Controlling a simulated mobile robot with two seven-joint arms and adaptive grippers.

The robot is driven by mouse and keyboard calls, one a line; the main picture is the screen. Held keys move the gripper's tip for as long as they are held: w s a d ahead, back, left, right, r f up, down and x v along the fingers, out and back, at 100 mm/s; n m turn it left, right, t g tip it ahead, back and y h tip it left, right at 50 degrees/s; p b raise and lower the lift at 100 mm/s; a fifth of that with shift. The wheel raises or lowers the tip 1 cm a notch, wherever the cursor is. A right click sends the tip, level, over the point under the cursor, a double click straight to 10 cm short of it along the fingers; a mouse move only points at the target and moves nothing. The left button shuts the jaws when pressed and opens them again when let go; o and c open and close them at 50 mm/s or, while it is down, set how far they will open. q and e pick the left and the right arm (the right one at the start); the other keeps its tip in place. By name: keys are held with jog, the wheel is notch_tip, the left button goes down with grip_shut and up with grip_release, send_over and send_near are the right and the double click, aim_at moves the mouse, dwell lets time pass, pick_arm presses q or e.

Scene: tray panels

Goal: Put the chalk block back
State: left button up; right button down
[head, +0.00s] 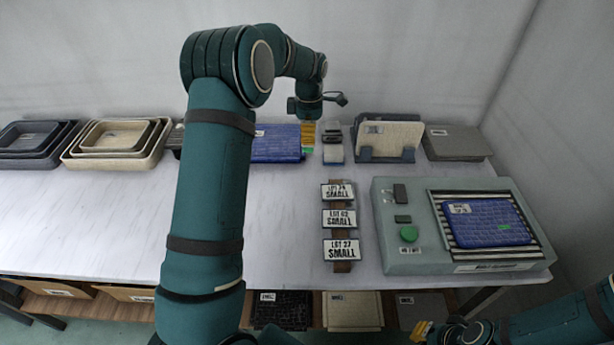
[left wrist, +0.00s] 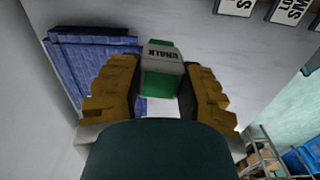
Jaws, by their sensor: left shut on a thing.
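The chalk block (left wrist: 162,56), pale with a CHALK label and green parts, sits between the yellow fingers of my left gripper (left wrist: 158,88) in the left wrist view. In the head view my left gripper (head: 308,134) is at the back of the table, shut on the block, with a bit of green showing at its fingertips. It is just right of a blue panel (head: 275,147) and left of small dark and pale blocks (head: 333,152). Whether the chalk block touches the table I cannot tell. My right gripper (head: 422,331) shows only in part at the bottom edge, its opening unclear.
A rack with an upright cream panel (head: 391,140) and a grey stack (head: 456,143) stand back right. A grey-green machine (head: 395,258) holds another blue panel (head: 485,221). Lot cards (head: 339,219) lie mid-table. Nested trays (head: 75,156) stand back left; the table's left front is clear.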

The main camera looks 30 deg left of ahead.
pick_arm(q)
jog(key=shift+w+a+n, duration=0.15)
jog(key=shift+a+n, duration=0.1)
jog(key=shift+n, duration=0.15)
jog(key=shift+a+f, duration=0.1)
jog(key=shift+f, duration=0.2)
notch_tip(320, 180, down, 9)
jog(key=shift+f+b, duration=0.1)
jog(key=shift+b, duration=1.05)
jog(key=shift+f, duration=0.2)
jog(key=o, duration=1.1)
jog(key=shift+r, duration=0.1)
